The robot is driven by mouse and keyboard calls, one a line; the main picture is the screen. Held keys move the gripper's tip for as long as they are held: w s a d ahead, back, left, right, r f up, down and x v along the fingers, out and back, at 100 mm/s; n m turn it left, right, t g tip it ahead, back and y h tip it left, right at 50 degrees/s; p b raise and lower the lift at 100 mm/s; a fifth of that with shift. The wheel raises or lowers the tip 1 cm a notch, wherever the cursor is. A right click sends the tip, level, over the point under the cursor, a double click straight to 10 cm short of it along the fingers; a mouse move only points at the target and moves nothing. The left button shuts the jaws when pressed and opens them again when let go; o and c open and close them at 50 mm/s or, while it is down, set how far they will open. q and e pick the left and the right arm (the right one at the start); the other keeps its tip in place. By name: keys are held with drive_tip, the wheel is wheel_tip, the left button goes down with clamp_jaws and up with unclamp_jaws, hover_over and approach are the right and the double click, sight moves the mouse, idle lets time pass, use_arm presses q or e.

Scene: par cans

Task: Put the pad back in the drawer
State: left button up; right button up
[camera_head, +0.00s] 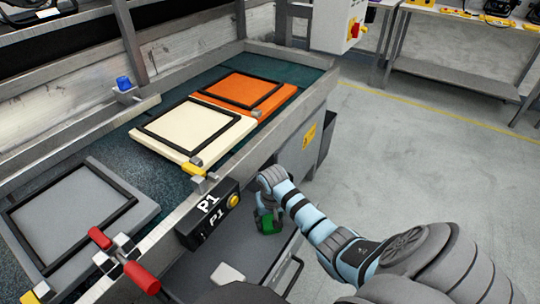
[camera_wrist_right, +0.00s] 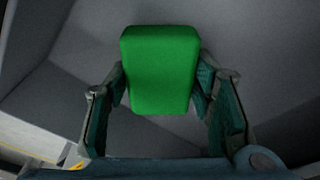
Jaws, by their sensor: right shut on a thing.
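The green pad (camera_head: 268,224) is held by my right gripper (camera_head: 268,215) over the open grey drawer (camera_head: 250,248) below the conveyor. In the right wrist view the green pad (camera_wrist_right: 160,70) sits between the two fingers of my right gripper (camera_wrist_right: 160,92), which are shut on it. Grey drawer surfaces (camera_wrist_right: 60,95) lie around and behind it. I cannot tell whether the pad touches the drawer floor. My left gripper is not in view.
A white block (camera_head: 228,274) lies near the drawer's front, close to its dark handle (camera_head: 291,276). The P1 box (camera_head: 208,215) and the conveyor rail (camera_head: 270,130) stand beside and above the drawer. Framed cream (camera_head: 195,128) and orange (camera_head: 248,92) panels lie on the conveyor. The right floor is open.

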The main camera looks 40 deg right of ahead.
drive_tip(key=shift+f, duration=0.2)
drive_tip(key=o, duration=1.1)
